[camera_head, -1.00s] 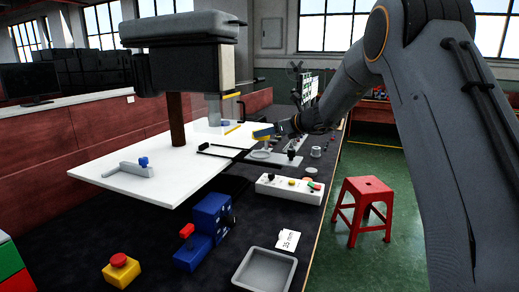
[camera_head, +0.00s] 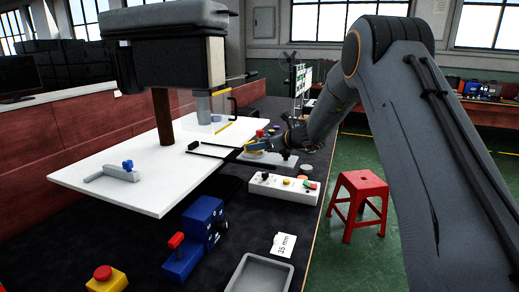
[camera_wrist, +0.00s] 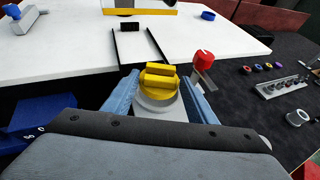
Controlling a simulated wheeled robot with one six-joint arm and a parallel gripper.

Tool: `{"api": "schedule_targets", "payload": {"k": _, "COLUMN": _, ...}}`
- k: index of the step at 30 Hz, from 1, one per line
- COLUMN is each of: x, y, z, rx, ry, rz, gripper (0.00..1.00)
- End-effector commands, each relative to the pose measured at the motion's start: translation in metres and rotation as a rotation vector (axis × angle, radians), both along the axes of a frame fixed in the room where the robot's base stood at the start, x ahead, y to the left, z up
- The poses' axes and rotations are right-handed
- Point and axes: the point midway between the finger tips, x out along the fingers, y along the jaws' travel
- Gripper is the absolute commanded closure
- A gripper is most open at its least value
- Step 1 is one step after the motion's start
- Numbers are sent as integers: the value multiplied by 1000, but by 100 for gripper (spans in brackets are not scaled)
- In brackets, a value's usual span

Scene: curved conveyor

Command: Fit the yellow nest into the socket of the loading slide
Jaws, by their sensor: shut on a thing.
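The yellow nest (camera_wrist: 159,77) is a round yellow piece with a raised bar across its top. My gripper (camera_wrist: 161,86) is shut on it, with one blue finger on each side. The nest is over the round grey socket (camera_wrist: 157,102) of the loading slide; whether it is fully seated I cannot tell. In the head view the nest (camera_head: 254,147) is at the grey loading slide (camera_head: 272,160), low at the end of my arm. My gripper (camera_head: 262,146) is small there, and its fingers are hard to make out. A red knob (camera_wrist: 203,60) stands beside the nest.
The white table (camera_head: 120,185) with two black rails (camera_wrist: 117,44) lies beyond the slide. A white button box (camera_head: 283,188), a blue clamp block (camera_head: 205,222) and a grey tray (camera_head: 258,275) stand nearer. A grey holder with small rings (camera_wrist: 285,84) is at right.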

Motion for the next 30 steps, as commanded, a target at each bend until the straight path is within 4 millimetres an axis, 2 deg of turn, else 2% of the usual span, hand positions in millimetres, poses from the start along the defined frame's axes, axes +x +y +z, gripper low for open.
{"api": "schedule_targets", "payload": {"k": 4, "x": 0, "y": -1, "z": -18, "rx": -1, "ry": 0, "rz": -1, "gripper": 71}}
{"api": "schedule_targets", "payload": {"k": 10, "x": 0, "y": -1, "z": -19, "rx": -1, "ry": -1, "rz": -1, "gripper": 71}}
{"api": "schedule_targets", "payload": {"k": 11, "x": 0, "y": -1, "z": -19, "rx": -1, "ry": -1, "rz": -2, "gripper": 43}}
{"api": "schedule_targets", "payload": {"k": 13, "x": 0, "y": -1, "z": -19, "rx": -1, "ry": -1, "rz": -2, "gripper": 31}}
{"api": "schedule_targets", "payload": {"k": 14, "x": 0, "y": -1, "z": -19, "rx": -1, "ry": -1, "rz": -2, "gripper": 29}}
{"api": "schedule_targets", "payload": {"k": 23, "x": 0, "y": -2, "z": -19, "rx": -1, "ry": -1, "rz": -2, "gripper": 29}}
{"api": "schedule_targets", "payload": {"k": 30, "x": -16, "y": -19, "z": -8, "rx": 1, "ry": -2, "rz": -3, "gripper": 29}}
